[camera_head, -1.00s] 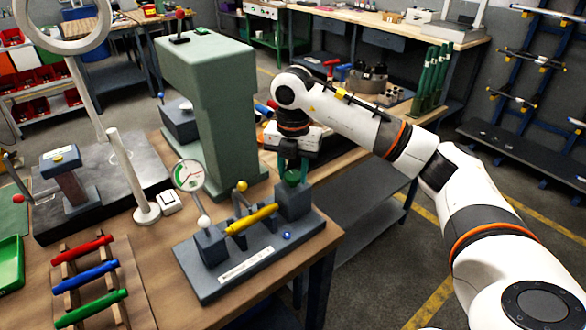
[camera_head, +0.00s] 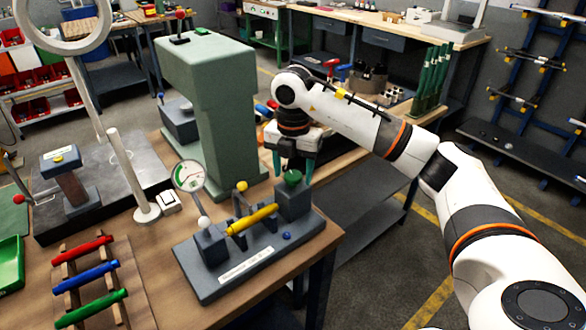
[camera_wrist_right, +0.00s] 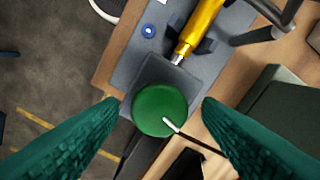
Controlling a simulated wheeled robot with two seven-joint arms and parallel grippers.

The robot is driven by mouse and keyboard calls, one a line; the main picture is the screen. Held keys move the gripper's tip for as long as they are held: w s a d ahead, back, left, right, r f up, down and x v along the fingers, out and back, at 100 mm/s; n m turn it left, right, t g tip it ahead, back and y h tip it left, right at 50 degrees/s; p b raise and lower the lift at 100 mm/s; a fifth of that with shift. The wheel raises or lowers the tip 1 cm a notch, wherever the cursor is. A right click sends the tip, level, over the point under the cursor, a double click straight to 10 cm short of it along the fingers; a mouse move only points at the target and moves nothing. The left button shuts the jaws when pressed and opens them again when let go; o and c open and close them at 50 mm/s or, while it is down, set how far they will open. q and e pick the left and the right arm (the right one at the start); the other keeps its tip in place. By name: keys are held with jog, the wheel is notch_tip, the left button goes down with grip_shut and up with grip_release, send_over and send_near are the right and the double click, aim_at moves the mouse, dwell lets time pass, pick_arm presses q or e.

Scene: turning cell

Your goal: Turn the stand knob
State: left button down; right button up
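The stand (camera_head: 250,262) is a grey bench fixture on the wooden table in the head view. It carries a dial gauge (camera_head: 189,176) on the left and a yellow cylinder (camera_head: 252,219) across its middle. The green knob (camera_head: 293,177) sits on the block at its right end. In the right wrist view the round green knob (camera_wrist_right: 160,109) has a white mark and lies between the fingers. My right gripper (camera_head: 293,170) is over the knob, with its green fingers (camera_wrist_right: 160,125) open on either side, apart from the knob. My left gripper is not in view.
A tall green press frame (camera_head: 215,110) stands close behind the stand. A rack with red, blue and green bars (camera_head: 88,272) lies to the left, near a white post (camera_head: 133,175). The table's right edge is close to the stand.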

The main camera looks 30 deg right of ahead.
aim_at(293, 175)
notch_tip(293, 175, up, 5)
jog(key=shift+f+b, duration=0.1)
jog(key=shift+b, duration=0.4)
notch_tip(293, 175, up, 7)
jog(key=p, duration=0.1)
dwell(0.5)
